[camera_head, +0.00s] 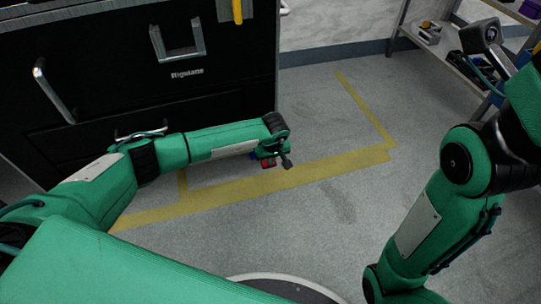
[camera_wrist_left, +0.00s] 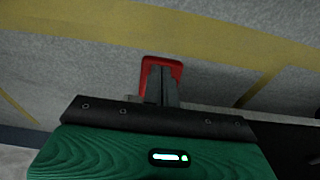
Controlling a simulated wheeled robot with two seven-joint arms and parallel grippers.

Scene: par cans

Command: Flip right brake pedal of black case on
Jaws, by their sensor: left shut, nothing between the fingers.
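The black case (camera_head: 120,70) stands at the upper left, with metal handles on its dark front. A small red part (camera_head: 268,163), likely the brake pedal, shows low near the case's right end, beside a bit of blue. My left gripper (camera_head: 287,161) is shut and empty, right beside the red part. In the left wrist view the red part (camera_wrist_left: 162,61) is a rounded frame around the tips of my closed fingers (camera_wrist_left: 161,78). I cannot tell whether they touch it. My left forearm hides part of the case's lower edge. My right gripper is not in view.
Yellow tape lines (camera_head: 225,190) mark the grey floor (camera_head: 330,115). A metal shelf (camera_head: 440,50) with items stands at the upper right. My right arm is at the right side. The floor between my arms is clear.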

